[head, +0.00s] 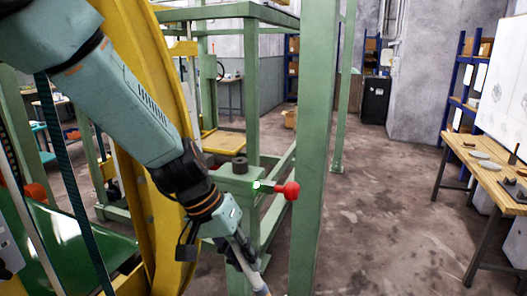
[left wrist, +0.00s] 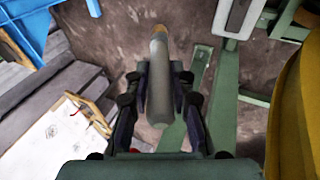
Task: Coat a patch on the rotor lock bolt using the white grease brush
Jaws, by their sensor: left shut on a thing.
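The rotor lock bolt, a short pin with a red ball knob (head: 291,190), sticks out to the right from a green block on the green frame. A small bright white-green spot shows at the pin's left end. My left gripper (head: 243,256) is below and left of the knob, apart from it. It is shut on the brush, whose pale handle (head: 258,283) points down out of the picture. In the left wrist view the brush (left wrist: 160,80) is a grey cylinder between both fingers, with an orange-brown band near its far end. My right gripper is not in view.
A green post (head: 315,130) stands just right of the knob. A yellow curved rim (head: 152,75) rises behind my left arm. A wooden workbench (head: 480,172) with tools stands at the right. The floor between post and bench is clear.

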